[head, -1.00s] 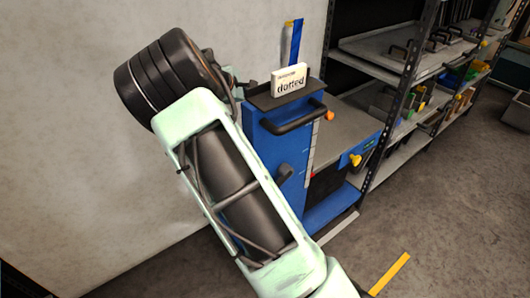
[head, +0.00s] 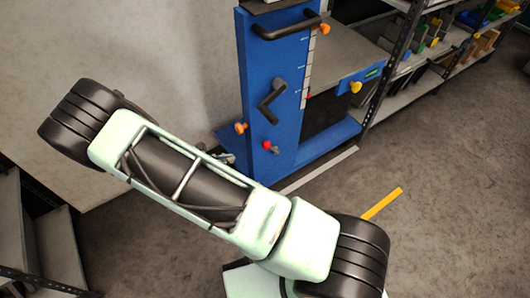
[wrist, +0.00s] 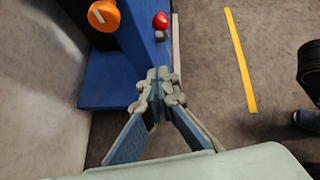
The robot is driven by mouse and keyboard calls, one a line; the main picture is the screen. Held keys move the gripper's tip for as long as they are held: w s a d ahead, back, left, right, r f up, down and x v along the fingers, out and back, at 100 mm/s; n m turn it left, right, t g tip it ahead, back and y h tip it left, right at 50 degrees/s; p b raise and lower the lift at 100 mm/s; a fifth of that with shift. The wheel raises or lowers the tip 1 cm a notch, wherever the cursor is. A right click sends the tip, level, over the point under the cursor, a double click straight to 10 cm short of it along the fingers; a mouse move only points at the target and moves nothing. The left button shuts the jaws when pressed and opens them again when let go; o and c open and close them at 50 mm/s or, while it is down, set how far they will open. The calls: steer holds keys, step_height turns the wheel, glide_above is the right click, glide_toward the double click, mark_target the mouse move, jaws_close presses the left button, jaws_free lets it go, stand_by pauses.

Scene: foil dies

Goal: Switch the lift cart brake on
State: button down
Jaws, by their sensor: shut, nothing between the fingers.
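The lift cart (head: 286,75) is a blue upright column with a shelf on its right. Low on its face are an orange knob (head: 241,128) and a red ball (head: 267,146). No label shows which is the brake. My gripper (wrist: 155,88) is shut and empty, with its tips over the cart's blue base, below the red ball in the picture. In the head view my arm mostly hides it.
A black crank (head: 270,101) and a black push handle (head: 287,25) stick out from the column above the knobs. Storage racks (head: 395,85) stand at the right. A yellow floor stripe (head: 382,203) lies on open floor. Grey shelving (head: 55,245) is at the lower left.

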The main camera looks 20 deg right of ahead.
steer(key=shift+s+r, duration=0.1)
steer(key=shift+s, duration=0.8)
steer(key=shift+d, duration=0.1)
steer(key=b, duration=0.2)
glide_toward(271, 149)
steer(key=shift+w+d+f, duration=0.55)
steer(key=shift+w+f, duration=0.2)
steer(key=shift+f, duration=0.1)
